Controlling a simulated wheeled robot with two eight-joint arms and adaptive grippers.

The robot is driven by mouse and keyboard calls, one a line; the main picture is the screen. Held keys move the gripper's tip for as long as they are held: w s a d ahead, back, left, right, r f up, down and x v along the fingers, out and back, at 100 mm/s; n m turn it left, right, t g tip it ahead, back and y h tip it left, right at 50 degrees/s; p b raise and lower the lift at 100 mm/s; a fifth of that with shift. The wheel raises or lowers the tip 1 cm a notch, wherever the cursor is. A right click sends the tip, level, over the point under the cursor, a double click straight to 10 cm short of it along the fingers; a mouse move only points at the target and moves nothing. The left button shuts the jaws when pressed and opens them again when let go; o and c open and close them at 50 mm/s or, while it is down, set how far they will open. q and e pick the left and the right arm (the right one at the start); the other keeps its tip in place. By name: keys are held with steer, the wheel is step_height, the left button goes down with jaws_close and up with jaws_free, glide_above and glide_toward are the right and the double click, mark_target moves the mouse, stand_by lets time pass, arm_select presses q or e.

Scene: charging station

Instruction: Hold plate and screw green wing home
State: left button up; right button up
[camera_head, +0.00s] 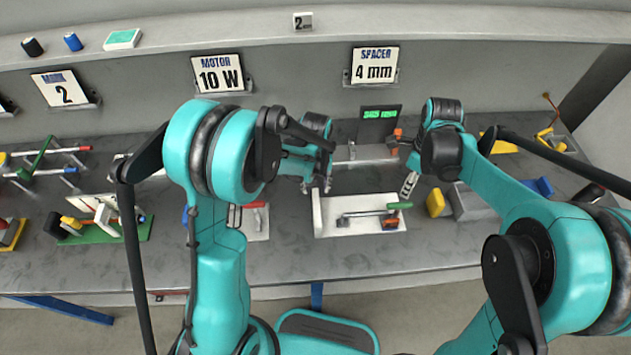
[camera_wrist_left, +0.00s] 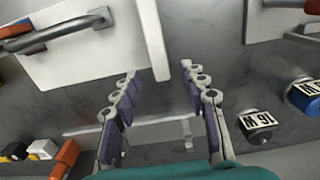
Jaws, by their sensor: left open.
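A white plate (camera_head: 327,218) with a raised left edge lies on the bench in the head view. A metal rod (camera_head: 362,213) with a green wing (camera_head: 400,205) at its right end lies over it, and an orange part (camera_head: 390,222) sits below the wing. The plate also shows at the upper left of the left wrist view (camera_wrist_left: 100,65). My left gripper (camera_head: 318,186) is open, empty and apart from the plate, near its upper left corner. My right gripper (camera_head: 408,187) points down just above the green wing; its jaw opening is too small to judge.
A grey block with a yellow part (camera_head: 437,203) stands right of the plate. Another red-tipped fixture (camera_head: 255,220) lies left. A green-lit display (camera_head: 380,115) stands behind. Labelled cylinders (camera_wrist_left: 258,125) are at the right of the left wrist view. The bench front is clear.

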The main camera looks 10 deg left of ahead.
mark_target(316, 194)
arm_select(q)
step_height(316, 194, down, 6)
steer(key=shift+f, duration=0.1)
steer(key=shift+c, duration=0.4)
jaws_close()
